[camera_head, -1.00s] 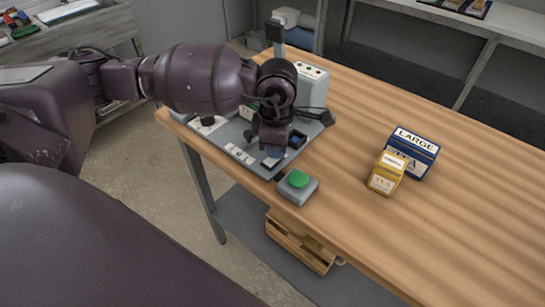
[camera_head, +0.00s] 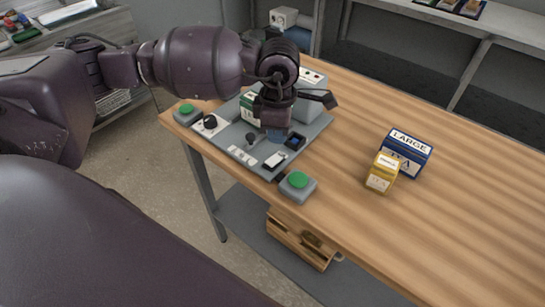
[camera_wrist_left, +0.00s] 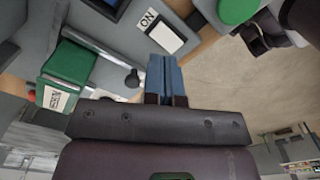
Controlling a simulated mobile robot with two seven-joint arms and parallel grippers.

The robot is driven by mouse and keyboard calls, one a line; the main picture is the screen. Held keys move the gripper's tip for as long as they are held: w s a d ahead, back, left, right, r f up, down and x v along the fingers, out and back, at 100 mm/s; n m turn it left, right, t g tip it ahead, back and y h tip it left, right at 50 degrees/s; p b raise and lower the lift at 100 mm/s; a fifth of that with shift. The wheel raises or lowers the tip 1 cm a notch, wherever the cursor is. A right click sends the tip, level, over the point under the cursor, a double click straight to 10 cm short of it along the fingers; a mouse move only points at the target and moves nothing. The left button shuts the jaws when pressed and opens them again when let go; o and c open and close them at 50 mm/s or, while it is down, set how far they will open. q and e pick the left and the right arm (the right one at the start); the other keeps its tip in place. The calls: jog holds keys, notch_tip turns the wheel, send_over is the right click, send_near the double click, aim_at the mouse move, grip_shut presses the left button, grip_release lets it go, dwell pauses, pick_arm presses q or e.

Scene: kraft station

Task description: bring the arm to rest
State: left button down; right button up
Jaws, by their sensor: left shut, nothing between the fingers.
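My left arm comes in from the left in the head view, and its gripper (camera_head: 277,134) is over the grey control panel (camera_head: 232,147). In the left wrist view the two blue fingers of the left gripper (camera_wrist_left: 165,78) are together with nothing between them. They point toward a white rocker switch (camera_wrist_left: 166,34) marked ON. The switch also shows in the head view (camera_head: 275,160), just in front of the gripper. Whether the fingers touch the panel cannot be told. My right gripper is not in view.
Green buttons (camera_head: 298,180) (camera_head: 186,109) sit on grey boxes at both sides of the panel. A green box (camera_head: 250,107) stands behind it. A yellow box (camera_head: 382,172) and a blue LARGE box (camera_head: 407,152) stand on the wooden table (camera_head: 460,215). The table's right part is clear.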

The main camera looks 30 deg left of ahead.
pick_arm(q)
jog(key=shift+r, duration=0.8)
jog(key=shift+f, duration=0.1)
